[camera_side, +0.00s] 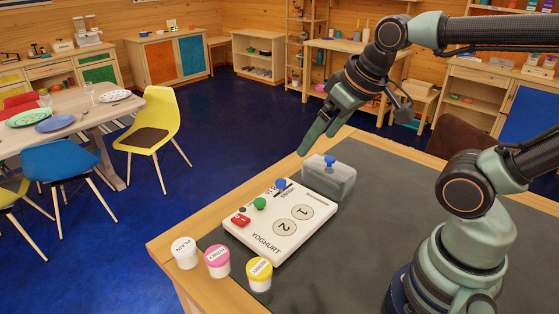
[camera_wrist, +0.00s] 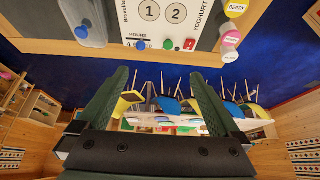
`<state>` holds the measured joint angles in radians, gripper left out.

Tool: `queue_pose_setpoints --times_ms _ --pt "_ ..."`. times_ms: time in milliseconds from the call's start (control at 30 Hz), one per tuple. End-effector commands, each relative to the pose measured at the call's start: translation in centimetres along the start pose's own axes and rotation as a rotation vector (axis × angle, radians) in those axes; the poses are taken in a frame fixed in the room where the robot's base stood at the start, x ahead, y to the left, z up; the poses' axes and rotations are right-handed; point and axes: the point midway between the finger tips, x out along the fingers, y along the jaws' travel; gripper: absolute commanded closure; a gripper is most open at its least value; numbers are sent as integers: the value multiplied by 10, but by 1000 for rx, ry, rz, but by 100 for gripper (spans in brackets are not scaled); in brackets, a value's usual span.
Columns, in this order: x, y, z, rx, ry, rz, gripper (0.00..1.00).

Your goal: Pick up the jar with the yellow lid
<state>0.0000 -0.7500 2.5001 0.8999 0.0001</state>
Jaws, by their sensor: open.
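The jar with the yellow lid (camera_side: 259,274) is a small white pot standing upright near the front corner of the table, at the right end of a row of jars in the side view. Its yellow lid, marked BERRY, shows at the top right of the wrist view (camera_wrist: 236,8). My gripper (camera_side: 318,143) is open and empty. It hangs in the air beyond the far end of the yoghurt maker, well away from the jar. The two green fingers stand wide apart in the wrist view (camera_wrist: 154,85).
A pink-lidded jar (camera_side: 217,262) and a white-lidded jar (camera_side: 185,252) stand left of it. The white yoghurt maker (camera_side: 262,238), with coloured knobs, lies behind them. A grey box with a blue knob (camera_side: 329,182) stands beyond. The dark tabletop (camera_side: 365,240) right of these is clear.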

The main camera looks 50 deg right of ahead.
Motion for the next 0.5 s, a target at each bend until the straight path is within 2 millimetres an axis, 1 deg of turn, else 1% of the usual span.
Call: queue_pose_setpoints --times_ms 233,333,433,500 --pt "0 0 0 -2 -1 0 2" --pt "3 -5 -1 -41 -16 -9 2" --pt "12 -19 -1 -155 -62 -32 2" --pt "22 -35 0 -282 -110 -59 2"
